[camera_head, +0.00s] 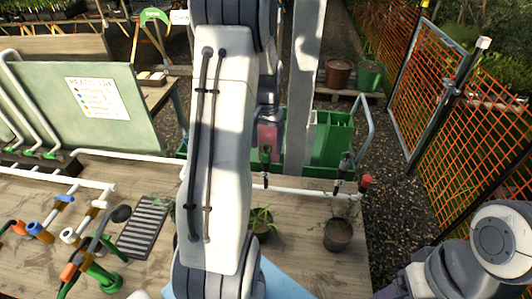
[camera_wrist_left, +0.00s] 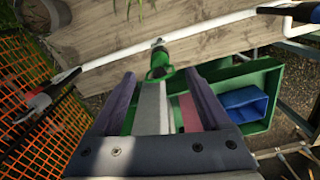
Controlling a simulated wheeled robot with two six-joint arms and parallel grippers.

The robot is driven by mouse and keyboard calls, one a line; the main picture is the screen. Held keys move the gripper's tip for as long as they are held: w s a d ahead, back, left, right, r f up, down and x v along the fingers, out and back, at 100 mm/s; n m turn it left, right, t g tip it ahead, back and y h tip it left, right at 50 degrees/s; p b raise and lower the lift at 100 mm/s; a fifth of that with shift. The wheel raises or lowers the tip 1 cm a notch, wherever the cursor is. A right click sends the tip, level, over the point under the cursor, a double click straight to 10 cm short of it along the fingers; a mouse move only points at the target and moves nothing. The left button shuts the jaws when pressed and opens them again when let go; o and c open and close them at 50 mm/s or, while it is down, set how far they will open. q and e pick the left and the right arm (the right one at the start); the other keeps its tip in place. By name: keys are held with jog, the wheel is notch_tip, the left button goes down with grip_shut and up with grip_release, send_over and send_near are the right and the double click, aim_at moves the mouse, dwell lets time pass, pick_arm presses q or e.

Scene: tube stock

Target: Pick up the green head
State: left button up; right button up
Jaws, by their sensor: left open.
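The green head (camera_wrist_left: 160,60) sits on the white pipe at the bench edge in the left wrist view. In the head view, a small green and dark piece (camera_head: 265,156) on that pipe appears to be the same head. My left gripper (camera_wrist_left: 160,74) is open, its two dark fingers either side of the line to the head. The head shows just beyond the fingertips, and I cannot tell whether they touch it. In the head view my left arm covers much of the middle, and the fingers are hard to make out. My right gripper is out of view.
The white pipe (camera_head: 302,192) runs along the bench edge, with a red-topped fitting (camera_head: 365,182) nearby. A green crate (camera_head: 333,135) and a grey post (camera_head: 304,75) stand beyond it. Potted plants (camera_head: 338,235) and pipe pieces (camera_head: 40,232) crowd the wooden bench.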

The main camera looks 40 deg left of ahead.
aim_at(266, 153)
pick_arm(q)
jog(key=f, duration=0.1)
jog(key=f+p, duration=0.1)
jog(key=f, duration=0.1)
jog(key=f+p, duration=0.1)
jog(key=shift+s+d+f, duration=0.1)
jog(key=shift+s+f, duration=0.1)
jog(key=shift+s, duration=0.1)
jog(key=shift+f, duration=0.3)
grip_shut()
jog(key=shift+r, duration=0.15)
jog(key=shift+w+r+b, duration=0.1)
jog(key=shift+r+b, duration=0.25)
jog(key=shift+r, duration=0.2)
notch_tip(266, 153, up, 3)
jog(key=shift+f+b, duration=0.1)
jog(key=shift+b, duration=0.65)
jog(key=s+d+r+b, duration=0.3)
jog(key=s+d+r, duration=0.4)
jog(key=s+d, duration=0.1)
jog(key=shift+s, duration=0.25)
